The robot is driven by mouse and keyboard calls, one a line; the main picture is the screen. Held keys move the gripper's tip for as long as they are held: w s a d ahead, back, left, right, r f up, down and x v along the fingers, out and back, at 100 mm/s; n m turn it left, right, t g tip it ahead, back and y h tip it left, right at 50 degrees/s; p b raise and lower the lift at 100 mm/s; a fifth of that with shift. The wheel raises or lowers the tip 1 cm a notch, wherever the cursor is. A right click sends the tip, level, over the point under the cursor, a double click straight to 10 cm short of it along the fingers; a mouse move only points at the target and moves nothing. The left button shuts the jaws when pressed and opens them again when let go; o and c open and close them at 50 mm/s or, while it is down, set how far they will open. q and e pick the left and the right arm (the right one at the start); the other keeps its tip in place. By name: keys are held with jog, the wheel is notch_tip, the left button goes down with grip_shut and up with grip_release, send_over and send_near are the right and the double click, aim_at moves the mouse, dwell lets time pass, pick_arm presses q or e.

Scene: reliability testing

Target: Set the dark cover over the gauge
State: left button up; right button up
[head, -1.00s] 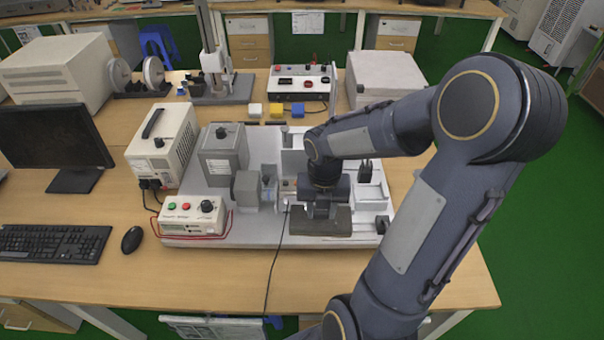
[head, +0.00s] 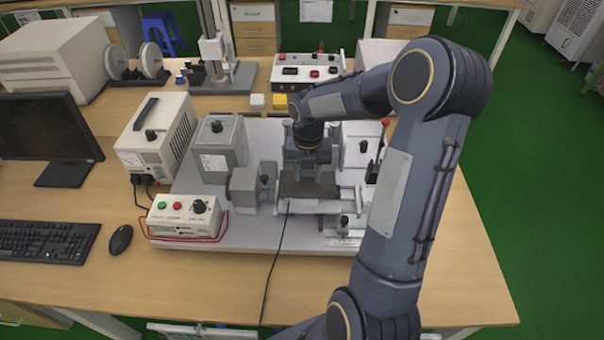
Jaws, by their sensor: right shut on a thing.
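My right gripper (head: 307,172) comes down over the middle of the test rig and is shut on the dark cover (head: 308,188), a dark grey-brown flat-looking block. The cover is held level, just right of the grey motor-like cylinder (head: 243,186) on the rig. I cannot tell whether the cover touches anything beneath it. I cannot pick out the gauge; the cover or my right arm may hide it. My left gripper is not in view.
The rig's light grey base plate (head: 190,215) carries a grey box (head: 218,150) and a control box (head: 183,217) with red and green buttons. A white power unit (head: 155,130) stands left. A black cable (head: 277,255) runs over the front. The front right tabletop is clear.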

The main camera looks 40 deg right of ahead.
aim_at(302, 171)
jog(key=w+f, duration=0.1)
jog(key=w+f+b, duration=0.1)
jog(key=w, duration=0.1)
jog(key=shift+w+d+f+b, duration=0.15)
jog(key=shift+d+f+b, duration=0.15)
jog(key=shift+d, duration=0.05)
jog(key=shift+r, duration=0.1)
jog(key=shift+f+b, duration=0.3)
jog(key=shift+f, duration=0.3)
jog(key=o, duration=1)
jog(key=shift+r, duration=0.1)
